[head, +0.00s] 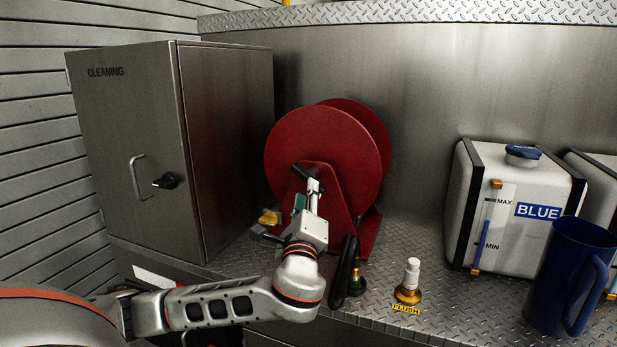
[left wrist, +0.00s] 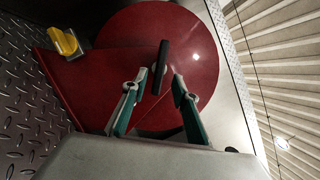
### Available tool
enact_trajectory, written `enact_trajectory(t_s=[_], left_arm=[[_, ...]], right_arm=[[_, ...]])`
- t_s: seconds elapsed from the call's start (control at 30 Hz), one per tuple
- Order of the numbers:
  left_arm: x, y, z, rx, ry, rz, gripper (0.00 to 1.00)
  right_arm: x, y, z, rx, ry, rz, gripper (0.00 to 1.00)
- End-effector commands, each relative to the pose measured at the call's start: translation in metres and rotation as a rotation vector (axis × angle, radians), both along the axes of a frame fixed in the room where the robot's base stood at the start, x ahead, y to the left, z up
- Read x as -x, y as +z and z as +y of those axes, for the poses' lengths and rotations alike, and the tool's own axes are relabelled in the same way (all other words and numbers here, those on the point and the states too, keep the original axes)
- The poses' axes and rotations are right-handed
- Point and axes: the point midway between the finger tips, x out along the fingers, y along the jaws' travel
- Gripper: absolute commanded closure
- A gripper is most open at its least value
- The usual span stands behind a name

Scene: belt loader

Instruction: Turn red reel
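The red reel (head: 318,135) stands on the diamond-plate deck, with two round red flanges and a red stand. A dark crank handle (head: 303,172) sits on its front. My left gripper (head: 311,183) is at the front of the reel, close to the handle. In the left wrist view the left gripper (left wrist: 160,84) has its two fingers apart, one each side of the black handle (left wrist: 161,68), with the red reel (left wrist: 120,50) behind. Gaps show between handle and fingers; I cannot tell the depth between them. My right gripper is not in view.
A grey cleaning cabinet (head: 130,130) stands left of the reel. A yellow valve part (head: 269,217) is at the reel's left foot. A black hose (head: 343,272), a white-topped flush fitting (head: 410,280), a blue-labelled tank (head: 508,235) and a blue jug (head: 567,270) stand right.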

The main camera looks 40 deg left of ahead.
Motion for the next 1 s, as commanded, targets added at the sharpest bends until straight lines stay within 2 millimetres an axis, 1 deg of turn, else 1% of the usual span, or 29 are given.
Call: enact_trajectory(t_s=[0.17, 0.4, 0.6, 0.83, 0.87, 0.9, 0.93, 0.97, 1.0], left_arm=[[-0.021, 0.008, 0.016, -0.002, 0.005, -0.002, 0.72], [-0.048, 0.014, 0.034, -0.001, 0.002, 0.0, 0.72], [-0.056, 0.016, 0.04, 0.001, 0.001, 0.001, 0.72], [-0.057, 0.015, 0.04, 0.002, 0.0, 0.001, 0.72], [-0.057, 0.015, 0.04, 0.002, 0.0, 0.001, 0.77], [-0.057, 0.015, 0.04, 0.002, 0.0, 0.001, 0.87], [-0.057, 0.015, 0.04, 0.002, 0.0, 0.001, 0.95], [-0.057, 0.015, 0.04, 0.002, 0.0, 0.001, 1.0], [-0.057, 0.015, 0.04, 0.002, 0.0, 0.001, 1.0]], right_arm=[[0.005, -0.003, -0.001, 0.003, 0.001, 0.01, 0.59], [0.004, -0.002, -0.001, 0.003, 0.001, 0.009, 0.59], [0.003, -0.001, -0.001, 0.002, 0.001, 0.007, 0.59], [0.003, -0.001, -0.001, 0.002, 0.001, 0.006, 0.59], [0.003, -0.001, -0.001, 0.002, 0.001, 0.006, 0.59], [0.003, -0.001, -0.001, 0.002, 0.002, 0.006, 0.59], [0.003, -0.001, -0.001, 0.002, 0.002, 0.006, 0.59], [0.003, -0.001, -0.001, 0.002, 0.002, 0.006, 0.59], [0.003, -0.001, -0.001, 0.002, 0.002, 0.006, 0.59]])
